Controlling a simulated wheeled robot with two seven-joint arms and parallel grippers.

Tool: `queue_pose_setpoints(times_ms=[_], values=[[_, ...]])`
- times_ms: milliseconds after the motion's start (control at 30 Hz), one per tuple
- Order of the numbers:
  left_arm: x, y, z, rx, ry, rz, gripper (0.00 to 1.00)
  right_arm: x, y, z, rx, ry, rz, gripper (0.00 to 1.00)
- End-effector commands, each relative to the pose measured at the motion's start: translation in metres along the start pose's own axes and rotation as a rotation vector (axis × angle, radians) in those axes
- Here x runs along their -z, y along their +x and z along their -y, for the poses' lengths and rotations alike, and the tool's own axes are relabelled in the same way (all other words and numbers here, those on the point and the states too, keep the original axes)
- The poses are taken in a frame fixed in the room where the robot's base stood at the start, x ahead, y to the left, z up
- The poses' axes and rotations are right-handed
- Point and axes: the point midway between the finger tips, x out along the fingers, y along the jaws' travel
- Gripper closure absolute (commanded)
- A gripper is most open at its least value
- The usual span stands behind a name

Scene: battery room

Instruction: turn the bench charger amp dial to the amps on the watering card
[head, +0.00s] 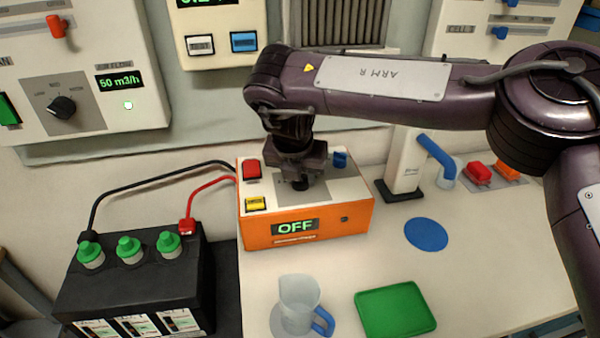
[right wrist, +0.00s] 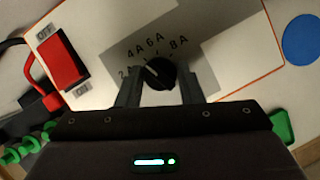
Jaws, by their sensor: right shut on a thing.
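The orange bench charger (head: 345,222) stands on the bench with its display reading OFF. My right gripper (head: 299,183) points down onto its top and is shut on the black amp dial (right wrist: 158,74), one finger on each side. The right wrist view shows the marks 2A, 4A, 6A and 8A around the dial. Its pale pointer line leans to the upper left, roughly toward 4A; the exact setting is hard to tell. Small cards (head: 135,325) show on the front of the black battery (head: 130,275), too small to read. My left gripper is out of view.
Red and black leads run to the green-capped battery. A jug (head: 298,300), green tray (head: 395,311) and blue disc (head: 426,234) lie on the bench.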

Motion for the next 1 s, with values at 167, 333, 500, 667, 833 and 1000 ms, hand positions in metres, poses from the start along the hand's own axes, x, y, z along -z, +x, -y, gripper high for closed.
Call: queue_pose_setpoints(times_ms=[167,333,500,667,833,1000], values=[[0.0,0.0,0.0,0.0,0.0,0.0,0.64,-0.001,-0.001,0.0,0.0,0.006,0.003,0.89],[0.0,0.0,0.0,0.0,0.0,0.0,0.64,-0.001,-0.001,0.0,0.0,0.005,0.003,0.89],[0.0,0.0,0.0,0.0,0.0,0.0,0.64,-0.001,-0.001,0.0,0.0,0.004,0.003,0.48],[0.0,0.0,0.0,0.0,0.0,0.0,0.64,-0.001,0.0,0.0,0.0,0.004,0.002,0.45],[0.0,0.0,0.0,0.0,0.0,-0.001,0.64,-0.001,-0.002,0.0,0.0,0.003,0.002,0.45],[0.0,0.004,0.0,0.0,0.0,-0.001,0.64,-0.001,-0.023,0.0,-0.002,0.003,0.003,0.45]])
